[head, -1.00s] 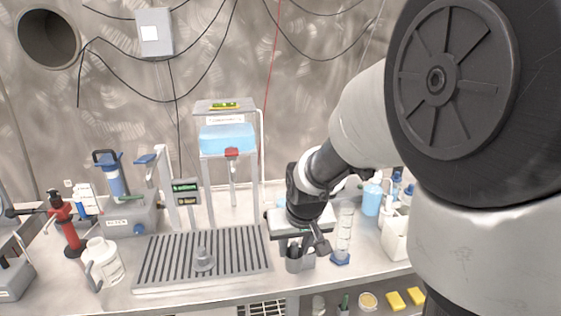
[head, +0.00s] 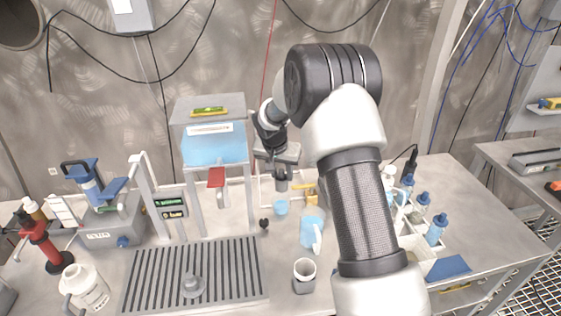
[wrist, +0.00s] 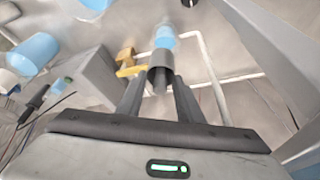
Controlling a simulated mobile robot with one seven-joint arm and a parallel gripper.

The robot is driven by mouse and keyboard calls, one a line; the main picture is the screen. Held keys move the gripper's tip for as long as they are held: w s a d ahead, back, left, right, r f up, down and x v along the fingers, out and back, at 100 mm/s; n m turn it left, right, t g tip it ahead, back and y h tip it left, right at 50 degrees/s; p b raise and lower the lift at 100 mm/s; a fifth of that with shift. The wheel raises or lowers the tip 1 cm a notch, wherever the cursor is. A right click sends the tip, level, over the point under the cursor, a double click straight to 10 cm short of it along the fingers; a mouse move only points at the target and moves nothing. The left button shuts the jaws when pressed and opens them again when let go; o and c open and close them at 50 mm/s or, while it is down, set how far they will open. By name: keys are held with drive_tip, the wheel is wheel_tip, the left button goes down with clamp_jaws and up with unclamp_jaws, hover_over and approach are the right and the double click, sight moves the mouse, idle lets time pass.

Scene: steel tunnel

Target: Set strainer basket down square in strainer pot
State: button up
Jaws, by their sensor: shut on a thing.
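My gripper (head: 281,168) is at the back of the bench, right of the blue tank. It is shut on a small dark grey cylinder, which I take for the strainer basket (head: 282,184). In the wrist view the basket (wrist: 160,78) sits between the two fingers and looks hollow at its near end. A light blue cup, likely the strainer pot (head: 281,207), stands just below the basket in the head view. The pot also shows beyond the basket in the wrist view (wrist: 164,38). The basket appears above the pot and apart from it; exact alignment is hard to judge.
A yellow valve (head: 311,194) on pale pipework is close to the right of the pot. The tank stand (head: 250,195) is close on the left. A blue jug (head: 311,230) and a grey holder with a cup (head: 304,276) stand in front. A slatted drain rack (head: 140,275) lies front left.

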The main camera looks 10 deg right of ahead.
sight(281, 204)
drive_tip(key=shift+w+f, duration=0.45)
drive_tip(key=shift+w, duration=0.1)
drive_tip(key=shift+f+b, duration=0.45)
drive_tip(key=shift+f, duration=1.3)
drive_tip(key=shift+b, duration=0.35)
drive_tip(key=shift+d+f+b, duration=0.1)
drive_tip(key=shift+f+b, duration=0.8)
drive_tip(key=shift+b, duration=0.05)
drive_tip(key=shift+f, duration=0.1)
drive_tip(key=shift+f+b, duration=1.25)
drive_tip(key=shift+f, duration=0.05)
drive_tip(key=shift+f+b, duration=0.15)
drive_tip(key=shift+b, duration=0.15)
